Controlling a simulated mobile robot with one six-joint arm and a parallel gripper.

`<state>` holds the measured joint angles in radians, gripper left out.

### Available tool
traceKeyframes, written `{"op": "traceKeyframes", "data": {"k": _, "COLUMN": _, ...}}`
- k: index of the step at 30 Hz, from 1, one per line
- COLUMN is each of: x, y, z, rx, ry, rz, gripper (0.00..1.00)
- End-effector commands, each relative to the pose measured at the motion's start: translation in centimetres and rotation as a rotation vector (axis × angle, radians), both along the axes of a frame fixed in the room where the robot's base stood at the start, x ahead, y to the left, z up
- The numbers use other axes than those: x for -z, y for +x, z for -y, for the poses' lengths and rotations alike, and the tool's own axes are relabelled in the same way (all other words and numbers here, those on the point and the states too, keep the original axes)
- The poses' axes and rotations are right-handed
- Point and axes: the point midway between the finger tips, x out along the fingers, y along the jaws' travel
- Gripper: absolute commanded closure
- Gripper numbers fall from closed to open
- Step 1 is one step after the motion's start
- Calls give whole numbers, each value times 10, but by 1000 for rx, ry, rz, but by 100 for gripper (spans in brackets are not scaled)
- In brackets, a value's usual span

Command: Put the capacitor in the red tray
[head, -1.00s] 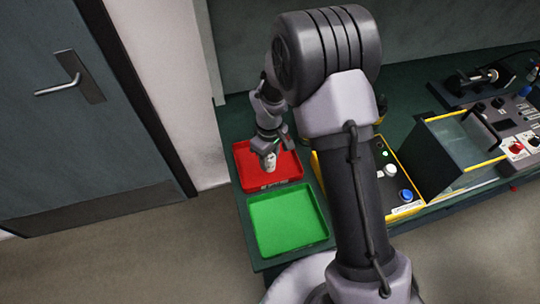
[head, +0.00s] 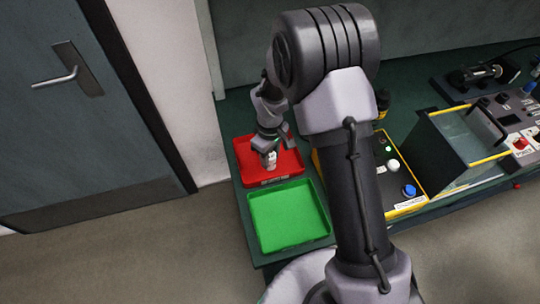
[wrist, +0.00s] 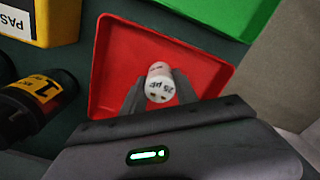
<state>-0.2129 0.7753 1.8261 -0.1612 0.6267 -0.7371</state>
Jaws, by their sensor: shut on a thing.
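The capacitor (wrist: 159,86) is a small white cylinder with dark print on its end, reading about "25 µF". My gripper (wrist: 158,90) is shut on it, with one dark finger on each side. In the head view the capacitor (head: 271,160) hangs below my gripper (head: 268,146), over the red tray. The red tray (head: 242,153) lies at the left end of the bench. In the wrist view the red tray (wrist: 112,52) spreads behind the capacitor. I cannot tell whether the capacitor touches the tray floor.
An empty green tray (head: 288,218) sits just in front of the red tray. A yellow-edged panel with buttons (head: 393,167) stands to the right, partly behind my arm. A black cylinder with a yellow label (wrist: 35,100) is left of the red tray in the wrist view.

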Motion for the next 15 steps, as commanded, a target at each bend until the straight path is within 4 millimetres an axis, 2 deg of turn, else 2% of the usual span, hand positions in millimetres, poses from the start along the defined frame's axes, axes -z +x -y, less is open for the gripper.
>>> {"op": "traceKeyframes", "data": {"k": 2, "x": 2, "y": 0, "z": 0, "rx": 0, "ry": 0, "rz": 0, "gripper": 100}}
{"op": "traceKeyframes", "data": {"k": 3, "x": 3, "y": 0, "z": 0, "rx": 0, "ry": 0, "rz": 0, "gripper": 63}}
{"op": "traceKeyframes", "data": {"k": 6, "x": 2, "y": 0, "z": 0, "rx": 0, "ry": 0, "rz": 0, "gripper": 43}}
{"op": "traceKeyframes", "data": {"k": 7, "x": 2, "y": 0, "z": 0, "rx": 0, "ry": 0, "rz": 0, "gripper": 39}}
{"op": "traceKeyframes", "data": {"k": 15, "x": 1, "y": 0, "z": 0, "rx": 0, "ry": 0, "rz": 0, "gripper": 39}}
